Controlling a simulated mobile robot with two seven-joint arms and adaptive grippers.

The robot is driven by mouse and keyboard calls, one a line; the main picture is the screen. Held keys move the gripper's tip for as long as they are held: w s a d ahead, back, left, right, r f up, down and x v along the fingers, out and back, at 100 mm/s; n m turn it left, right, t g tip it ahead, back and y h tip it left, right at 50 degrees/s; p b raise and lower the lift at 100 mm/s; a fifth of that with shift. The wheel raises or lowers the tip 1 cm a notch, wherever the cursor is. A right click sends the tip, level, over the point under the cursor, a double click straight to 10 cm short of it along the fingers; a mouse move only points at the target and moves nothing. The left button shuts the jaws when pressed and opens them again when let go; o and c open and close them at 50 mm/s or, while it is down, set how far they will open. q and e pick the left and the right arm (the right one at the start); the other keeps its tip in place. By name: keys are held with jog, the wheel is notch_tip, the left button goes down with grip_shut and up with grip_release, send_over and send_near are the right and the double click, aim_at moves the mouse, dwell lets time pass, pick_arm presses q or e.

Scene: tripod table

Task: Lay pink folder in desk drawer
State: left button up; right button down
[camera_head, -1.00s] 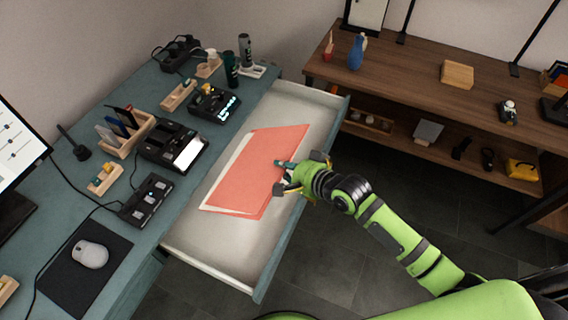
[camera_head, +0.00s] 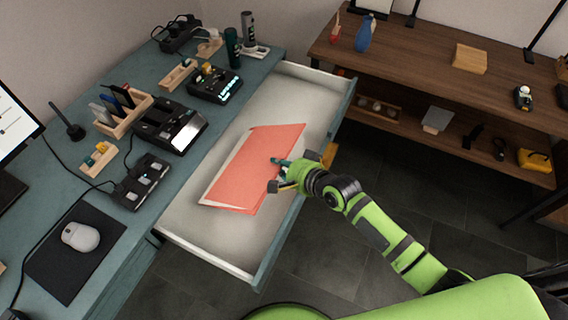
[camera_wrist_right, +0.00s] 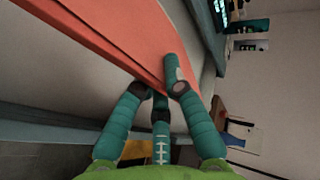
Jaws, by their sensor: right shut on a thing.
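The pink folder (camera_head: 254,168), with whitish sheets along its left edge, is over the open desk drawer (camera_head: 222,236), within its outline in the head view. My right gripper (camera_head: 281,170) is shut on the folder's right edge. In the right wrist view the fingers (camera_wrist_right: 166,92) pinch the edge of the folder (camera_wrist_right: 110,35). The folder looks tilted there, and I cannot tell whether its far side touches the drawer floor. The drawer's front panel (camera_head: 300,205) lies below the right wrist. My left gripper is not in view.
The teal desk (camera_head: 95,185) holds a mouse (camera_head: 80,236), black devices (camera_head: 170,127) and wooden holders left of the drawer. A wooden shelf table (camera_head: 420,60) stands at the back right. Dark floor (camera_head: 400,215) is open between them.

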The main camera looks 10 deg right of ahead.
jog(key=shift+w+a+f+b, duration=0.45)
jog(key=shift+a+f+b, duration=0.15)
jog(key=shift+f, duration=0.2)
jog(key=shift+w+a+f+b, duration=0.45)
jog(key=shift+a+f, duration=0.15)
jog(key=shift+f, duration=0.2)
jog(key=c, duration=1.2)
grip_release()
jog(key=shift+c, duration=0.2)
jog(key=shift+s, duration=0.1)
jog(key=v, duration=1.2)
